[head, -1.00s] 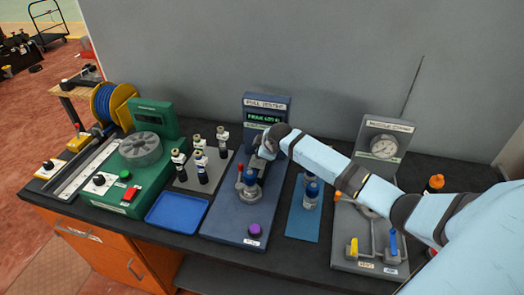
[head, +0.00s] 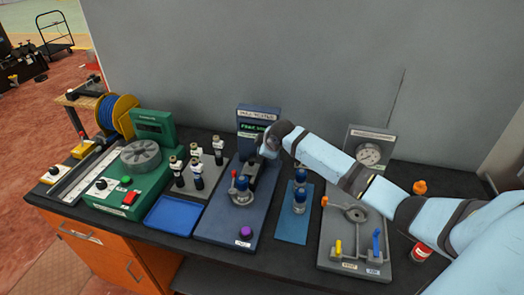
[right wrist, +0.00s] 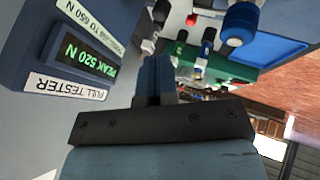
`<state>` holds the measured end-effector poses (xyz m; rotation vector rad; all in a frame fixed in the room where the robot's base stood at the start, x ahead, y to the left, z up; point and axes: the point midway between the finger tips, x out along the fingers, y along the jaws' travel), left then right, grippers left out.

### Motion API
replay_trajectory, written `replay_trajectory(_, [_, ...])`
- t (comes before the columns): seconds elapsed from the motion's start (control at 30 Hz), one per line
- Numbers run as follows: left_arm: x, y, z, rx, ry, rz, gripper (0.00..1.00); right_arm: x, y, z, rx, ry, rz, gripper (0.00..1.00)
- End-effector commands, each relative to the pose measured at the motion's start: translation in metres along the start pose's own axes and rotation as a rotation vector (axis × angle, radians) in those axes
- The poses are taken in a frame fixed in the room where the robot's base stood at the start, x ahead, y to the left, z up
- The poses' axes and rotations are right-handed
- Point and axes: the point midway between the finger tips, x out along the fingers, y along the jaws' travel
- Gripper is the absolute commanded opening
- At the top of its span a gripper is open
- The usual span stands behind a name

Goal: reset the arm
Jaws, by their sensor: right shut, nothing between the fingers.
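My right arm comes in from the right in the head view. Its gripper (head: 254,168) is over the blue pull tester (head: 232,222), just in front of the display post. In the right wrist view the two dark fingers (right wrist: 154,78) are pressed together with nothing between them. The tester's display (right wrist: 78,40) reads "PEAK 520 N". A bottle-like piece with a blue top (head: 242,184) stands in the tester's fixture, in front of the gripper. I cannot tell whether the fingers touch the tester. My left gripper is not in view.
Two blue-topped bottles (head: 299,198) stand on a blue mat (head: 291,229) right of the tester. Several black-and-white dispensers (head: 196,177), a blue tray (head: 171,215) and a green machine (head: 120,203) stand left.

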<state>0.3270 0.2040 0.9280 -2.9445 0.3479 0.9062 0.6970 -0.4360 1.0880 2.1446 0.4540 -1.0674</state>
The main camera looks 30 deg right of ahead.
Motion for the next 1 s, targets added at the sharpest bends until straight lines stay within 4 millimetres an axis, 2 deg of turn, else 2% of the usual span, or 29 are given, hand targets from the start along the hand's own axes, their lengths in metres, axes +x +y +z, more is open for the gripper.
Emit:
replay_trajectory(0.27, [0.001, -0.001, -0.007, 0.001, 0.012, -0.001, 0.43, 0.001, -0.002, 0.000, 0.001, 0.001, -0.001, 0.00])
replay_trajectory(0.37, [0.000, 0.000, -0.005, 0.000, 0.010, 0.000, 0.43, 0.008, -0.023, 0.003, 0.010, 0.013, -0.010, 0.00])
replay_trajectory(0.47, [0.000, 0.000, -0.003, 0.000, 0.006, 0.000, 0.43, 0.020, -0.071, 0.010, 0.038, 0.049, -0.027, 0.00])
replay_trajectory(0.57, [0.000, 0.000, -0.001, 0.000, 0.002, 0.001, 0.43, 0.029, -0.139, 0.020, 0.090, 0.103, -0.047, 0.00])
replay_trajectory(0.6, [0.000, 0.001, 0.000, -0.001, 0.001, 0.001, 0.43, 0.030, -0.168, 0.026, 0.118, 0.127, -0.053, 0.00])
replay_trajectory(0.67, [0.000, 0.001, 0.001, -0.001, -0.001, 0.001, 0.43, 0.028, -0.208, 0.033, 0.165, 0.163, -0.063, 0.00])
replay_trajectory(0.7, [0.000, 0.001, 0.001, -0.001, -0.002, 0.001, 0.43, 0.025, -0.234, 0.038, 0.196, 0.186, -0.068, 0.00])
replay_trajectory(0.8, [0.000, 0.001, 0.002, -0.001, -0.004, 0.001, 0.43, 0.011, -0.293, 0.052, 0.285, 0.238, -0.078, 0.00])
replay_trajectory(0.9, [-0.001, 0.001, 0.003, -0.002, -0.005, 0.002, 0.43, -0.011, -0.345, 0.067, 0.381, 0.284, -0.082, 0.00])
replay_trajectory(1.0, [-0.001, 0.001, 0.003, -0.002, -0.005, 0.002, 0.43, -0.037, -0.386, 0.082, 0.475, 0.321, -0.076, 0.00])
